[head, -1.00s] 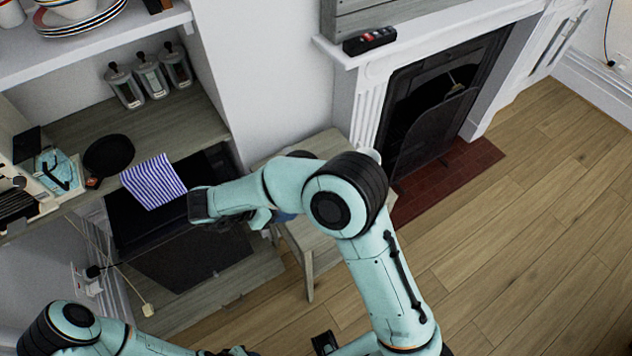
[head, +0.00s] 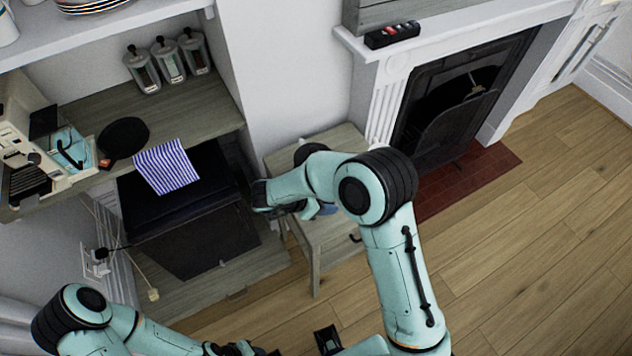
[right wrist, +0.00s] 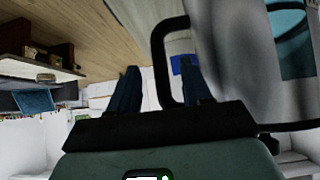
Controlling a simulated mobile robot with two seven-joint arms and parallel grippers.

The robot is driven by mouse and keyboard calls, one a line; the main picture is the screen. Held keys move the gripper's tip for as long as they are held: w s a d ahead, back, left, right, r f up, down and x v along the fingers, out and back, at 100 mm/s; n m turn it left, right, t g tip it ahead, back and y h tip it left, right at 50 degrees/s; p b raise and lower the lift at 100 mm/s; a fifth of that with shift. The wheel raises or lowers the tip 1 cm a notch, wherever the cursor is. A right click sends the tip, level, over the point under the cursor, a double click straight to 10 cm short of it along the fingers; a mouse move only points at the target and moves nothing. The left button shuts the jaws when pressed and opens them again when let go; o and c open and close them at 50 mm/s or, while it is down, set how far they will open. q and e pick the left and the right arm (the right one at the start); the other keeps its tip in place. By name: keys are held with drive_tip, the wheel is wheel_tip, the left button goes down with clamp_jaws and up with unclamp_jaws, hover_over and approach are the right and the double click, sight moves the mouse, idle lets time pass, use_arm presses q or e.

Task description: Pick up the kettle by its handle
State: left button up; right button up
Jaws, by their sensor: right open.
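The kettle (right wrist: 238,60) fills the right side of the right wrist view, a grey shiny body very close to the camera. Its black loop handle (right wrist: 160,62) reaches in between the two dark fingers of my right gripper (right wrist: 159,78). The fingers are open, one on each side of the handle bar, with a visible gap on the left. In the head view my right arm reaches left over the small side table (head: 345,142); the arm hides the kettle there. My left gripper (head: 238,349) is only partly in view at the bottom edge; its fingers are unclear.
A black oven (head: 195,215) with a striped towel (head: 166,166) stands left of the side table. A counter (head: 85,105) above it holds jars (head: 168,60) and a black pan (head: 123,137). The fireplace (head: 455,100) is behind right. Wooden floor (head: 540,230) is free at right.

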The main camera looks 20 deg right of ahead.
drive_tip(key=shift+d+f, duration=0.4)
clamp_jaws()
idle(1.1)
drive_tip(key=shift+w+r, duration=0.15)
drive_tip(key=shift+r, duration=0.05)
